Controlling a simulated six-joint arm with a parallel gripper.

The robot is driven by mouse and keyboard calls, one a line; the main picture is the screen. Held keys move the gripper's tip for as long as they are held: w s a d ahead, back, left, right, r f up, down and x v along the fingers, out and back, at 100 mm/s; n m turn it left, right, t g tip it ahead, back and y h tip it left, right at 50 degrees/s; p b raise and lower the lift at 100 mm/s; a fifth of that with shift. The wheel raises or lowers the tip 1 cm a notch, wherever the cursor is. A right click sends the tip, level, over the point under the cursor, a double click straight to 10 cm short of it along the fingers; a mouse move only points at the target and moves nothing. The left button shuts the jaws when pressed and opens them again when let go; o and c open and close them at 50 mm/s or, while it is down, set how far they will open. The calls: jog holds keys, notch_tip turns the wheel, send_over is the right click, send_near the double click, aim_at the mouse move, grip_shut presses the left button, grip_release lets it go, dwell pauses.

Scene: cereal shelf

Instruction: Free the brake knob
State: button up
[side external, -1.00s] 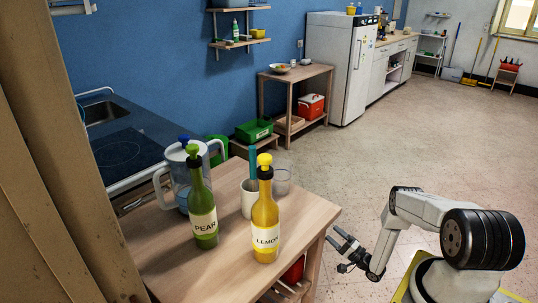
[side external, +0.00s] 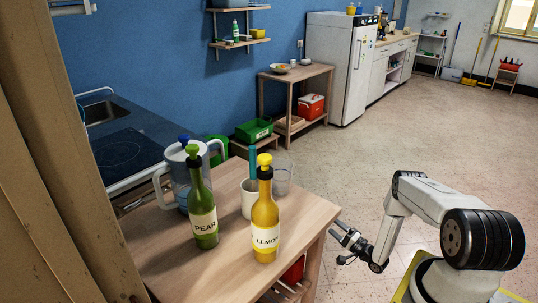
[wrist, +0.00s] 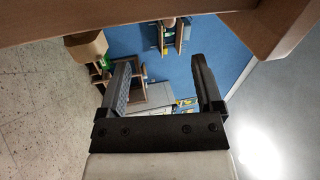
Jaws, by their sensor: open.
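I cannot make out a brake knob in either view. My gripper (side external: 342,243) is just off the right edge of the wooden table (side external: 310,210) in the side view, apart from the bottles. In the wrist view my gripper (wrist: 161,66) has its two dark fingers spread apart, with nothing held between them. A wooden edge (wrist: 110,12) crosses the top of that view beyond the fingertips.
The table holds a green PEAR bottle (side external: 203,220), a yellow LEMON bottle (side external: 265,225), a pitcher (side external: 179,175), a white cup (side external: 247,203) and a clear glass (side external: 284,175). A red object (side external: 294,270) is partly hidden below. Open floor (side external: 400,150) lies behind my arm.

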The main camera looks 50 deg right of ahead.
aim_at(326, 239)
jog(key=s+f+g, duration=0.1)
jog(key=s+a+f+g, duration=0.1)
jog(key=g, duration=0.1)
jog(key=s+a+f+g+y, duration=0.1)
jog(key=s+f+g, duration=0.1)
jog(key=shift+w, duration=0.15)
jog(key=shift+x, duration=3.8)
grip_shut()
